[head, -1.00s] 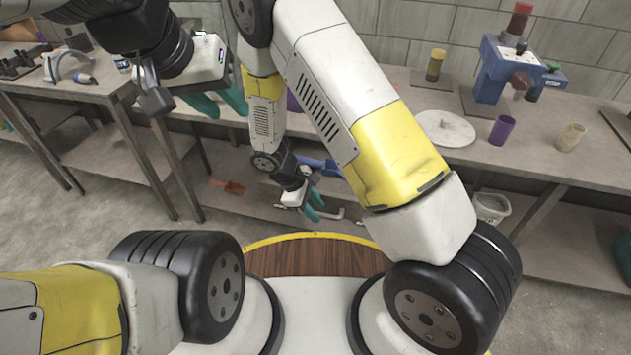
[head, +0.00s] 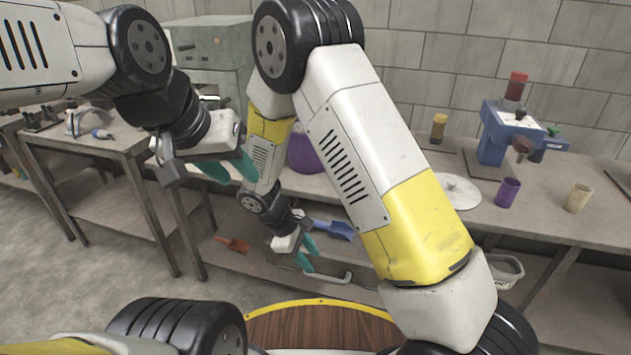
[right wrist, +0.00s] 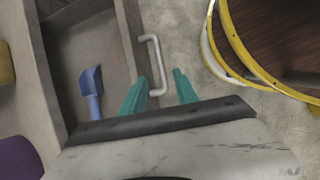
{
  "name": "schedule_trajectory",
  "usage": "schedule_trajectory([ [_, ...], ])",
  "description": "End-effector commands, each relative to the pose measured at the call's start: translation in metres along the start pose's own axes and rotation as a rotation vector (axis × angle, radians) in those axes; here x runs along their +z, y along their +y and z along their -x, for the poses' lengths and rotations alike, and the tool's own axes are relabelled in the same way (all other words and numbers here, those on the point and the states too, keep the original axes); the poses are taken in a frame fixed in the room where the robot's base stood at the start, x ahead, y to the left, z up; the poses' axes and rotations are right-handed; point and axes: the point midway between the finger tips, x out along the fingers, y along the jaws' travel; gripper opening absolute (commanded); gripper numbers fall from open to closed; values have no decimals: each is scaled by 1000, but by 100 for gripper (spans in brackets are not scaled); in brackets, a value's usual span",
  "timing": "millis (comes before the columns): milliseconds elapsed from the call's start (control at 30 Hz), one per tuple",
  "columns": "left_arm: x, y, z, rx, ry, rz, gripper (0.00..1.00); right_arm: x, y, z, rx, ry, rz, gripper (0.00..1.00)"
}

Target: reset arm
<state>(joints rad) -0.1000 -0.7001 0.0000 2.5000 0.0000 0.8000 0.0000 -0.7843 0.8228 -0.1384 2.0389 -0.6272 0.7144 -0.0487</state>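My left gripper (head: 236,176) has teal fingers set apart with nothing between them. It hangs at the left of the head view, in front of the benches. My right gripper (head: 313,260) is lower, near the middle, in front of the bench's lower shelf. In the right wrist view its two teal fingers (right wrist: 160,76) are spread and empty. A white handle-shaped bar (right wrist: 156,62) shows beyond and between them, and a blue scoop (right wrist: 91,92) lies to their left. Neither gripper holds anything.
The long bench carries a purple cup (head: 508,192), a beige cup (head: 577,198), a blue machine (head: 497,135) and a white disc (head: 455,191). A red scoop (head: 233,244) lies on the lower shelf. Bare floor shows at lower left.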

Motion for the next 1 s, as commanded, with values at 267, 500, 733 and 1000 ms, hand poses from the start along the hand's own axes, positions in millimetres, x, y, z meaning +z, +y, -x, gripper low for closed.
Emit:
schedule_trajectory([
  [267,0,0,0,0,0,0,36,34,23,43,-47,90,-168,36],
  [500,0,0,0,0,0,0,36,110,48,112,-132,257,-480,36],
  [733,0,0,0,0,0,0,36,188,49,166,-189,424,-762,36],
  [1000,0,0,0,0,0,0,36,268,26,214,-215,629,-1064,36],
])
